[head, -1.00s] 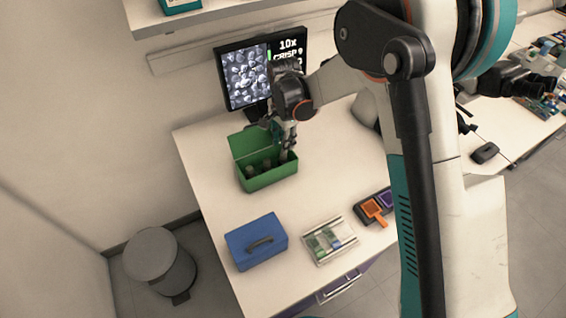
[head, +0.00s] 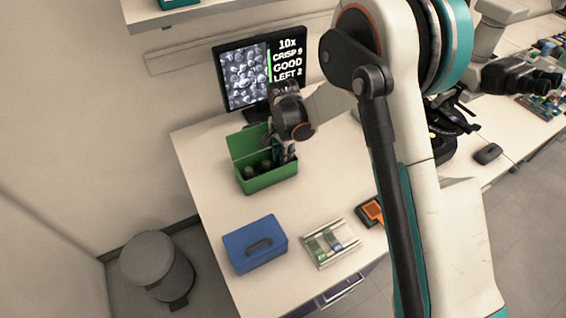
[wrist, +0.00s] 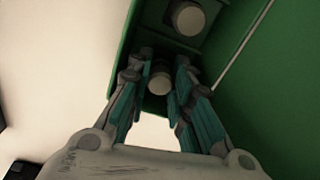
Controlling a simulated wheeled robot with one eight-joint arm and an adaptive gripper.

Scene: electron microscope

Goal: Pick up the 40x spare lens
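The open green box (head: 268,182) stands on the bench with its lid tilted back. Dark lenses stand in it, one of them in the middle (head: 265,166). No 40x marking is readable on any lens. My gripper (head: 284,157) points down into the right end of the box. In the wrist view, the pale round top of one lens (wrist: 160,84) lies between the two open fingers (wrist: 160,78), with gaps visible on both sides. A second lens (wrist: 188,18) shows beyond the fingertips. The lower part of the lens between the fingers is hidden.
A blue case (head: 255,245) and a slide tray (head: 330,243) lie at the front of the bench. A monitor (head: 245,75) stands behind the green box. The green wall (wrist: 255,95) rises close to my right finger. The bench between box and tray is clear.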

